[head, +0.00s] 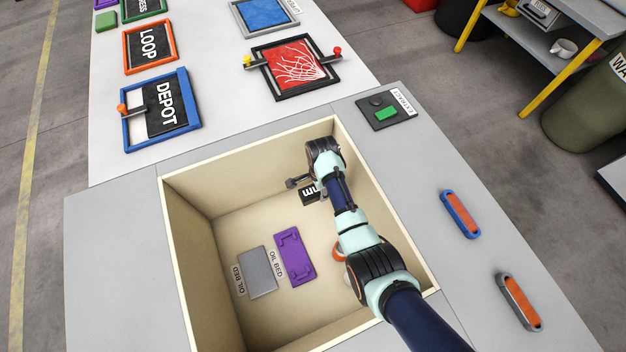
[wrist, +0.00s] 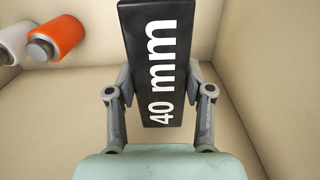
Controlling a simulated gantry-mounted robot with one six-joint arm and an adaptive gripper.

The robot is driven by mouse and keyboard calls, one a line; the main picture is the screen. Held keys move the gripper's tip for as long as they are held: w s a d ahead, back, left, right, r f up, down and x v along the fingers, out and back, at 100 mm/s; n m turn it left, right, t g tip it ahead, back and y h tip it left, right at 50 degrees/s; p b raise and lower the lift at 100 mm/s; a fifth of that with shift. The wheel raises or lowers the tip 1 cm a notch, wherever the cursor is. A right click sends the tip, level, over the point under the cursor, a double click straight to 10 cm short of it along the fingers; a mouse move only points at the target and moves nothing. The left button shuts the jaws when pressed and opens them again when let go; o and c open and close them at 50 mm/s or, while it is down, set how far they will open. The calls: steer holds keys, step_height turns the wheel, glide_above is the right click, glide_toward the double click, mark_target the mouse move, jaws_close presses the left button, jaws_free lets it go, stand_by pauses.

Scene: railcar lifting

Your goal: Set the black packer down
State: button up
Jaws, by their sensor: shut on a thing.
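The black packer (wrist: 158,45), marked "40 mm" in white, is between the two fingers of my gripper (wrist: 159,85) in the wrist view. The fingers are shut on its two long sides. In the head view the packer (head: 307,196) shows partly below my gripper (head: 306,186), inside the cream-walled pit near its back right. My wrist hides part of it. I cannot tell whether it touches the pit floor.
An orange cylinder (wrist: 65,35) and a white one (wrist: 14,42) are near a pit wall. The pit rim (head: 250,147) surrounds my arm.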

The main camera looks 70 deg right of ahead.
mark_target(319, 209)
step_height(319, 209, down, 15)
steer(key=b, duration=0.8)
steer(key=shift+f, duration=0.1)
steer(key=shift+f, duration=0.15)
steer(key=o, duration=1.4)
steer(key=shift+o, duration=0.2)
step_height(319, 209, up, 12)
steer(key=p, duration=0.7)
steer(key=shift+p, duration=0.3)
